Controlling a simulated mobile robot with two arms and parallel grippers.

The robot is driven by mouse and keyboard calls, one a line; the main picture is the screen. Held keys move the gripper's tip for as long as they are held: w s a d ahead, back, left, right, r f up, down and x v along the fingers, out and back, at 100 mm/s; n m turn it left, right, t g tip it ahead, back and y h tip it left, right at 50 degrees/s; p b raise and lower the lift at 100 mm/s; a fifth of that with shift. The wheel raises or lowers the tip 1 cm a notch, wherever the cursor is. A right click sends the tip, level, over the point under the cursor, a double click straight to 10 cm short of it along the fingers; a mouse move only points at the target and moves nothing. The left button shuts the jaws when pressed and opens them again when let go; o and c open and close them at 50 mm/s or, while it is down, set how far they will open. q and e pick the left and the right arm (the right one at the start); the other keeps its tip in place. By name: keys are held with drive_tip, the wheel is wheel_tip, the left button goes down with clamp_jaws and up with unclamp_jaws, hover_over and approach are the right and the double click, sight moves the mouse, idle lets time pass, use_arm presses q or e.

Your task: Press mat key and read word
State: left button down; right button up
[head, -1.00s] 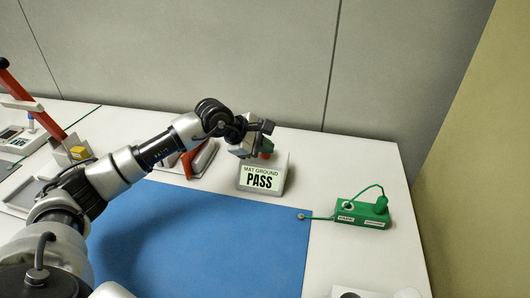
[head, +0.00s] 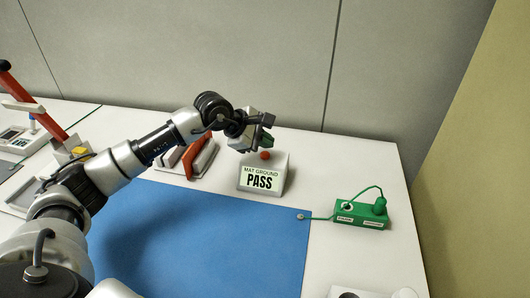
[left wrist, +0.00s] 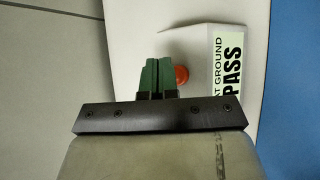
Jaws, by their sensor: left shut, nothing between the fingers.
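A white wedge-shaped tester (head: 279,175) stands just behind the blue mat. Its pale green display (head: 260,178) reads "MAT GROUND PASS". A red-orange key (head: 265,155) sits on its top. In the left wrist view the display (left wrist: 228,70) is turned sideways and the key (left wrist: 182,75) shows beside the fingers. My right gripper is not in view.
The blue mat (head: 220,235) has a snap and green cord to a green grounding box (head: 361,213) at right. An orange-red object in a grey holder (head: 199,158) stands left of the tester. A red lever device (head: 40,105) is at far left.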

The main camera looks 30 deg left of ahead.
sight(265, 155)
use_arm(q)
drive_tip(key=shift+r+p, duration=1.2)
drive_tip(key=shift+r, duration=1.2)
drive_tip(key=shift+f, duration=0.15)
